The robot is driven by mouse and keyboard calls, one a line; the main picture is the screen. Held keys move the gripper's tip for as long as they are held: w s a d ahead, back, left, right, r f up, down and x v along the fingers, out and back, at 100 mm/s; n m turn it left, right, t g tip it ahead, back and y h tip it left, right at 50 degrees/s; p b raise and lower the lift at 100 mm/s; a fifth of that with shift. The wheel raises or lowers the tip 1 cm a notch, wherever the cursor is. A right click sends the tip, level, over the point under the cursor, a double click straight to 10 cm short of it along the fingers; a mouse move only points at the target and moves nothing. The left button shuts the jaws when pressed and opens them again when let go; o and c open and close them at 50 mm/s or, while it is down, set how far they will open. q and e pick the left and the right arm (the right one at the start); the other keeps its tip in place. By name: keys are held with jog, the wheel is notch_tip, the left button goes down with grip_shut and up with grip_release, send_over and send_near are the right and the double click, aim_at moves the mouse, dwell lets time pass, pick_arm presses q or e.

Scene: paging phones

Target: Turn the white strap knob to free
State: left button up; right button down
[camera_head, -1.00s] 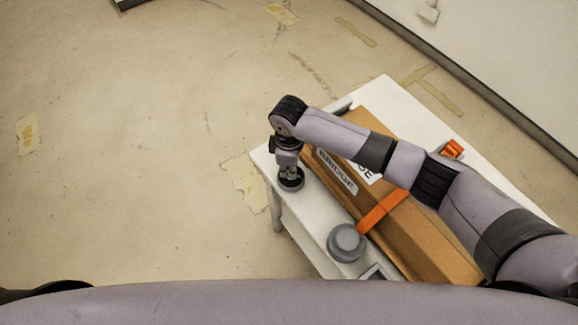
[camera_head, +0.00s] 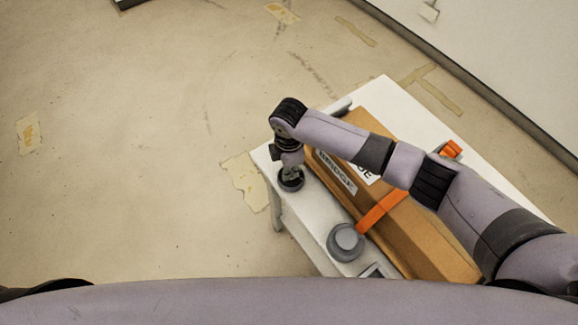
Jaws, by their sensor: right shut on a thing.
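My right gripper (camera_head: 291,177) points down at the far left corner of the white table. It is shut on a round dark knob (camera_head: 290,186) there, and its fingers hide most of the knob's top. No knob looks plainly white; I cannot read a mark or setting on this one. A second round knob, grey (camera_head: 345,242), stands on the near left edge beside the end of an orange strap (camera_head: 383,210). My left gripper is out of view.
A long brown box (camera_head: 425,237) labelled "BRIDGE" lies on the white table (camera_head: 386,92), under the orange strap. My right arm passes over the box and hides part of it. An orange buckle (camera_head: 451,149) shows at the far side. The floor to the left is clear.

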jog(key=n, duration=0.6)
jog(key=n+b, duration=0.1)
jog(key=n, duration=0.5)
jog(key=shift+s+d+r, duration=0.1)
jog(key=shift+d, duration=0.05)
jog(key=shift+n, duration=0.3)
jog(key=c, duration=1.7)
grip_release()
notch_tip(320, 180, up, 12)
jog(key=shift+f, duration=0.1)
jog(key=shift+s, duration=0.1)
